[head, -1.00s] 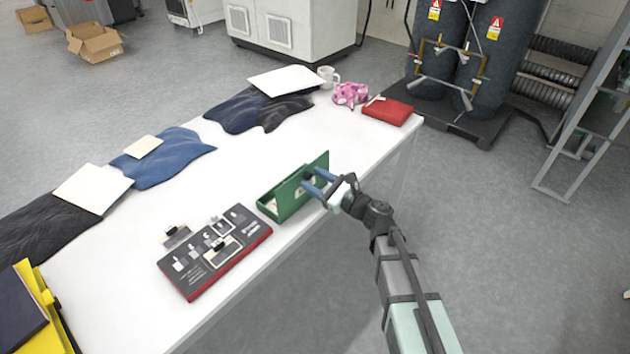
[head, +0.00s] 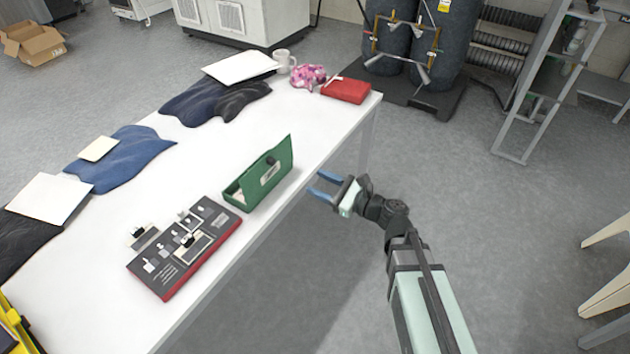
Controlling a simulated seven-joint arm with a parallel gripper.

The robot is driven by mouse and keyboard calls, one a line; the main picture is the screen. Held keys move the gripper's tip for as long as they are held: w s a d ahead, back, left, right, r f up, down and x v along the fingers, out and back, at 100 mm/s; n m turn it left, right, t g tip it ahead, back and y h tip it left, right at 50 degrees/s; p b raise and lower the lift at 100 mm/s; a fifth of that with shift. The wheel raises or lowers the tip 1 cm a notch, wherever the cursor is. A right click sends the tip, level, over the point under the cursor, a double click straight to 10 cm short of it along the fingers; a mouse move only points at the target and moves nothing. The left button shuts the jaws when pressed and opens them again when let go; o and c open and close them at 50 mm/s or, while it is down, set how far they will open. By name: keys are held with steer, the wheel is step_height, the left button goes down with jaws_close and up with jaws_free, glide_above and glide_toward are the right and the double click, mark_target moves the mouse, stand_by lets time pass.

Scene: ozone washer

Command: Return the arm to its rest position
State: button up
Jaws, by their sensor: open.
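My gripper (head: 320,185) is open with its blue fingers apart and nothing between them. It is in the head view, just off the right edge of the white table (head: 290,130), over the grey floor. The fingers point left toward an open green box (head: 250,195) near that edge, with a visible gap between. The green box has its lid standing up, with a dark knob and a pale label on it. A dark board with a red side (head: 185,248) lies to the left of the box and carries several small items.
On the table lie a red case (head: 346,90), a pink patterned cloth (head: 308,76), a white mug (head: 285,61) and dark folded clothes (head: 215,103). Dark tanks (head: 415,45) and a metal shelf (head: 545,85) stand behind. The floor right of the table is clear near my arm.

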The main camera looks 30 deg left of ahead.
stand_by(0.7)
steer(key=s+d+f+n+g+h, duration=0.1)
steer(key=s+d+f+n+h, duration=0.2)
steer(key=d+f+n+h, duration=0.75)
steer(key=s+d+f+n+g+h, duration=0.1)
steer(key=s+d+f+n+h, duration=0.25)
steer(key=d+f+n, duration=0.85)
steer(key=s+d+f+m+g+h, duration=0.1)
steer(key=s+d+f+m+h, duration=0.15)
steer(key=d+f, duration=0.55)
steer(key=s+d+f+m+h, duration=0.2)
steer(key=s+d+f+h, duration=0.1)
steer(key=d+f, duration=0.45)
steer(key=s+d+f+m+g+y, duration=0.1)
steer(key=s+d+f+m+g, duration=0.2)
steer(key=s+d+f, duration=0.3)
steer(key=s+d, duration=0.5)
steer(key=s, duration=0.1)
steer(key=shift+s+d, duration=0.25)
steer(key=shift+d, duration=0.05)
